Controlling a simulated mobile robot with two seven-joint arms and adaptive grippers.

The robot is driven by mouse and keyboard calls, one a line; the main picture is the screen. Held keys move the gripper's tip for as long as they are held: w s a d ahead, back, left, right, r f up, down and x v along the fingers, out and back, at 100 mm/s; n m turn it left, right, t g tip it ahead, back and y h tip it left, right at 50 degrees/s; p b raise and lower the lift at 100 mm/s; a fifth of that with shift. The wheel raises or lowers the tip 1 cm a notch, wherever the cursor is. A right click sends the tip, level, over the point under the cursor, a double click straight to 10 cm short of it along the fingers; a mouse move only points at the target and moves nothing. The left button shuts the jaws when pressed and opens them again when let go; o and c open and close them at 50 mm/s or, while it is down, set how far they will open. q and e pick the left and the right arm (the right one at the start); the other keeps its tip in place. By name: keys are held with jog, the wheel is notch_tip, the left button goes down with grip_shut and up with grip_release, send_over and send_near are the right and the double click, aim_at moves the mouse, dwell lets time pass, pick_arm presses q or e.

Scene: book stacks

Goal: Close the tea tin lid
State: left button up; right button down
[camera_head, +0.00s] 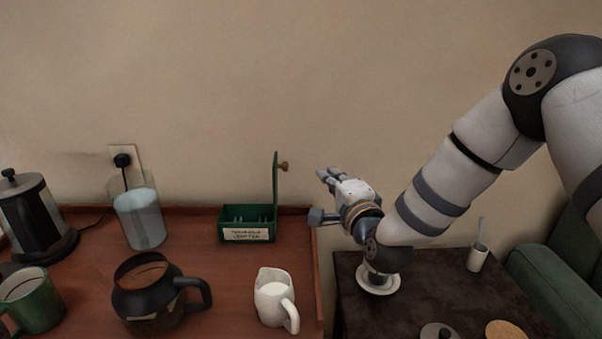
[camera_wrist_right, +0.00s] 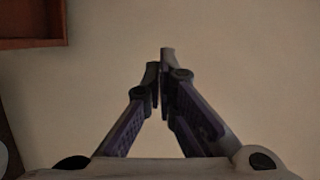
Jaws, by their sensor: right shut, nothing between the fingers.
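The green tea tin (camera_head: 247,224) stands at the back right of the wooden sideboard, with a label on its front. Its lid (camera_head: 275,190) stands upright on the tin's right side, open, with a brass knob (camera_head: 284,166) facing right. My right gripper (camera_head: 322,174) is to the right of the lid, about level with the knob and apart from it. It points left and is shut and empty. The right wrist view shows its two fingers (camera_wrist_right: 161,85) meeting in front of the bare wall. My left gripper is not in view.
On the sideboard (camera_head: 215,290) stand a glass jug (camera_head: 142,215), a coffee pot (camera_head: 150,300), a white creamer (camera_head: 272,298), a green mug (camera_head: 28,300) and a French press (camera_head: 32,215). A lower dark table (camera_head: 430,285) holds a cup (camera_head: 478,258). A corner shows in the wrist view (camera_wrist_right: 35,43).

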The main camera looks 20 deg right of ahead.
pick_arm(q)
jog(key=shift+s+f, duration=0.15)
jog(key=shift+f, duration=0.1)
pick_arm(e)
jog(key=w+a, duration=0.4)
jog(key=w, duration=0.1)
jog(key=shift+f, duration=0.15)
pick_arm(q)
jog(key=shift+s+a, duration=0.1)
